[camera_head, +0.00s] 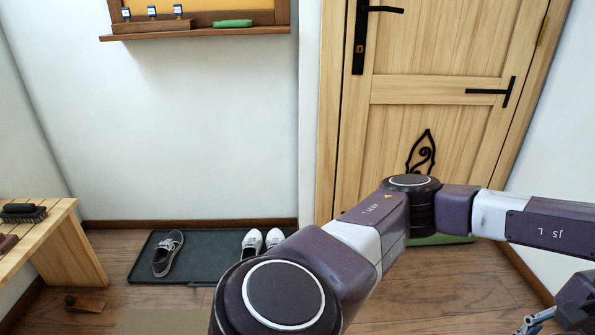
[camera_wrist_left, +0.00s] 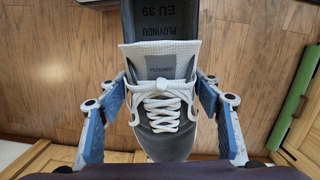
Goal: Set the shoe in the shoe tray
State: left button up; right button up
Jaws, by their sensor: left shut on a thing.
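The shoe (camera_wrist_left: 162,100) is grey with white laces and a light tongue, and its dark insole reads "EU 39". My left gripper (camera_wrist_left: 160,105) is shut on it, with blue fingers on both sides. In the head view part of this gripper (camera_head: 530,324) shows at the lower right edge; the held shoe is out of that view. The dark shoe tray (camera_head: 208,262) lies on the floor by the wall. A grey shoe (camera_head: 168,253) stands at its left, and a pair of white-toed shoes (camera_head: 262,240) at its right, partly behind my arm. My right gripper is not in view.
A wooden bench (camera_head: 65,245) with brushes (camera_head: 24,214) stands at the left. A wooden block (camera_head: 85,303) and a beige mat (camera_head: 160,321) lie on the floor. A wooden door (camera_head: 440,130) is at the right, with a green roll (camera_wrist_left: 298,98) nearby. The tray's middle is bare.

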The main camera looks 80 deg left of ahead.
aim_at(211, 255)
jog(key=k+j+u, duration=0.15)
jog(key=j+u, duration=0.8)
jog(key=j, duration=0.15)
jog(key=j+u, duration=0.5)
jog(key=i+j, duration=0.1)
jog(key=j, duration=0.45)
jog(key=i+j, duration=0.1)
jog(key=j, duration=0.45)
jog(key=j+u, duration=0.1)
jog(key=j, duration=0.45)
jog(key=i+j, duration=0.2)
jog(key=j, duration=0.3)
